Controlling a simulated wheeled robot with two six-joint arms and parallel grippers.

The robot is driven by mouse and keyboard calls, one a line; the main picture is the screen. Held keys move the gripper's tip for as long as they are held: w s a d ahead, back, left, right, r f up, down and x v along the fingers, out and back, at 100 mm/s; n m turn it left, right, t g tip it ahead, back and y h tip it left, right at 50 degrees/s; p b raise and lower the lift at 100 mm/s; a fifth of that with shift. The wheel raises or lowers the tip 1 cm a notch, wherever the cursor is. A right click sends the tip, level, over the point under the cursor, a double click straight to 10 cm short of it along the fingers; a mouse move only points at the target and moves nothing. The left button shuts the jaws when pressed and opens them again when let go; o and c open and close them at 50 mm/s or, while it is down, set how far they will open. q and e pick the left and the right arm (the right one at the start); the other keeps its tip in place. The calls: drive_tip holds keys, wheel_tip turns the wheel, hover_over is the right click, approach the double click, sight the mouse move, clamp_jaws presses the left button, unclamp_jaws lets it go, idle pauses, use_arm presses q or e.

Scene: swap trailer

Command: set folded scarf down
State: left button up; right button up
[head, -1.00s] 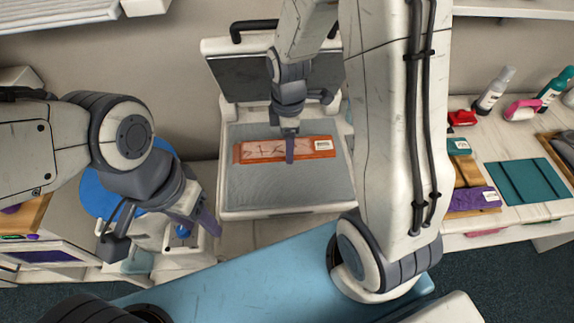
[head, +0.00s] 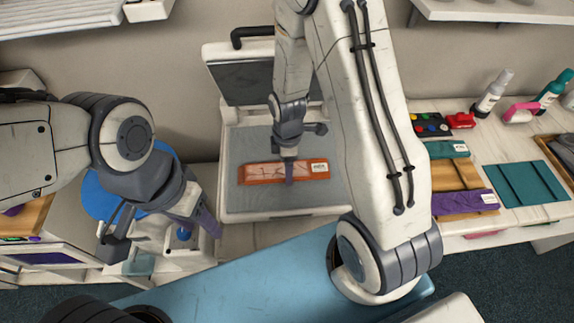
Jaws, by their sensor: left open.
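An orange folded scarf (head: 262,173) with a white label lies flat at the grey pad (head: 245,145) of the machine with a raised dark lid, in the middle of the head view. The other finger is hidden. The gripper appears shut on the scarf. Whether the scarf bears fully on the pad is hard to tell. My left gripper (head: 165,230) is open and empty at the left, apart from the machine.
On the right table, a purple folded item (head: 465,203) and a teal one (head: 447,149) lie on a wooden board (head: 452,176). A blue disc (head: 100,200) is behind my left gripper.

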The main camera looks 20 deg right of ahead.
drive_tip(key=o, duration=1.4)
drive_tip(key=shift+f, duration=0.1)
drive_tip(key=shift+r, duration=0.5)
wheel_tip(320, 180, up, 11)
drive_tip(key=b, duration=0.1)
drive_tip(key=s+a+r+m, duration=0.2)
drive_tip(key=s+a, duration=0.2)
drive_tip(key=s, duration=0.2)
drive_tip(key=s+a+r+m, duration=0.3)
drive_tip(key=s+a, duration=0.1)
drive_tip(key=s, duration=0.2)
drive_tip(key=s+a+r+m+y, duration=0.1)
drive_tip(key=s+a+r+m, duration=0.1)
drive_tip(key=s+a, duration=0.2)
drive_tip(key=shift+s+a+r+m, duration=0.1)
drive_tip(key=shift+s+a+m, duration=0.1)
drive_tip(key=shift+s, duration=0.35)
drive_tip(key=shift+s+a+r+m, duration=0.1)
drive_tip(key=shift+s+a, duration=0.05)
drive_tip(key=shift+s, duration=0.4)
